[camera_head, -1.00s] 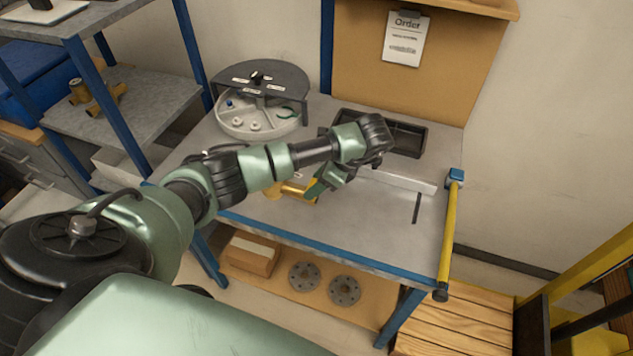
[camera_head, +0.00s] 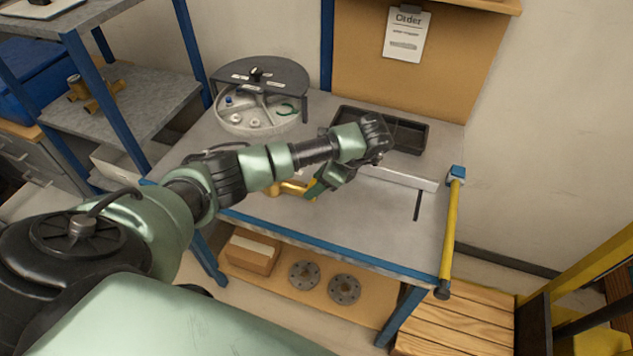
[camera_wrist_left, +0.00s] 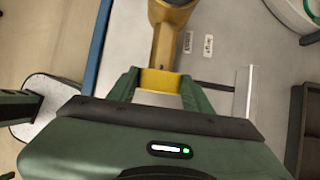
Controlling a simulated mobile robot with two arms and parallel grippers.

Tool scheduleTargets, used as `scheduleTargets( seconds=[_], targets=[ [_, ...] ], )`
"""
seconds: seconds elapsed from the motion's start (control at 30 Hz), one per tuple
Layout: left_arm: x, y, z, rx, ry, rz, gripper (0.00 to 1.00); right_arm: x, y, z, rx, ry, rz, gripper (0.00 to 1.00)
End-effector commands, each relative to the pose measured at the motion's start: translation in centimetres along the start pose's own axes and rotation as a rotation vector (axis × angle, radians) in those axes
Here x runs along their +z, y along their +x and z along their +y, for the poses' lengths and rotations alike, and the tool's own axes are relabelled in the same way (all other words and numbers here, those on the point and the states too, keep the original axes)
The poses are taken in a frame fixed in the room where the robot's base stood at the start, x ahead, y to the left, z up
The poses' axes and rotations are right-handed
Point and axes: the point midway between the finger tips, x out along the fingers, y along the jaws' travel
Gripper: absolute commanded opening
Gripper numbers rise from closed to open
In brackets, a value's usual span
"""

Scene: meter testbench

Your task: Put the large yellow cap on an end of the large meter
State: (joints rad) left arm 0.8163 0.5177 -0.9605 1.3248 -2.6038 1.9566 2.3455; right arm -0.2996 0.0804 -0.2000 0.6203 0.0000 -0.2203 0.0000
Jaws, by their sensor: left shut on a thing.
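The large meter (camera_head: 290,188), a brass-gold body, lies on the workbench near its front edge; my left arm partly hides it in the head view. It also shows at the top of the left wrist view (camera_wrist_left: 170,12), with one end towards me. My left gripper (camera_head: 316,190) is at that end, just above the bench. Its green fingers are shut on the yellow cap (camera_wrist_left: 160,81), which sits between the fingertips in line with the meter's end. Cap and meter appear to touch; how far the cap sits on the end cannot be told.
A round divided grey tray (camera_head: 258,120) stands at the back left of the bench. A black bin (camera_head: 408,134) is at the back, with a pale metal strip (camera_head: 405,179) in front. A shelf (camera_head: 150,95) with brass fittings stands left.

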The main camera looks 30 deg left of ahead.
Motion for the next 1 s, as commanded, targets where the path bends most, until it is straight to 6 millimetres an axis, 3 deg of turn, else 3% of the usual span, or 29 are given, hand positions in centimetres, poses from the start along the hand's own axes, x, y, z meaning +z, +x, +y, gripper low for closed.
scheduleTargets(
  seconds=[0.4, 0.43, 0.5, 0.73, 0.77, 0.83, 1.0],
  targets=[
    [-0.3, 0.44, -0.01, 0.0, 0.0, 0.0, 0.12, 0.04, 0.46, -0.01, 0.0, 0.0, 0.0, 0.0],
    [-0.3, 0.44, -0.01, 0.0, 0.0, 0.0, 0.55, 0.04, 0.46, -0.01, 0.0, 0.0, 0.0, 0.0],
    [-0.3, 0.44, -0.01, 0.0, 0.0, 0.0, 0.75, 0.04, 0.46, -0.01, 0.0, 0.0, 0.0, 0.0],
    [-0.3, 0.44, -0.01, 0.0, 0.0, 0.0, 0.75, 0.05, 0.46, -0.02, 0.0, 0.0, 0.0, 0.0],
    [-0.3, 0.45, 0.0, 0.0, 0.0, 0.0, 0.78, 0.05, 0.46, -0.02, 0.0, 0.0, 0.0, 0.0],
    [-0.3, 0.45, 0.0, 0.0, 0.0, 0.0, 0.97, 0.06, 0.46, -0.03, 0.0, 0.0, 0.0, 0.0],
    [-0.3, 0.45, 0.0, 0.0, 0.0, 0.0, 0.97, 0.06, 0.46, -0.03, 0.0, 0.0, 0.0, 0.0]
  ],
)
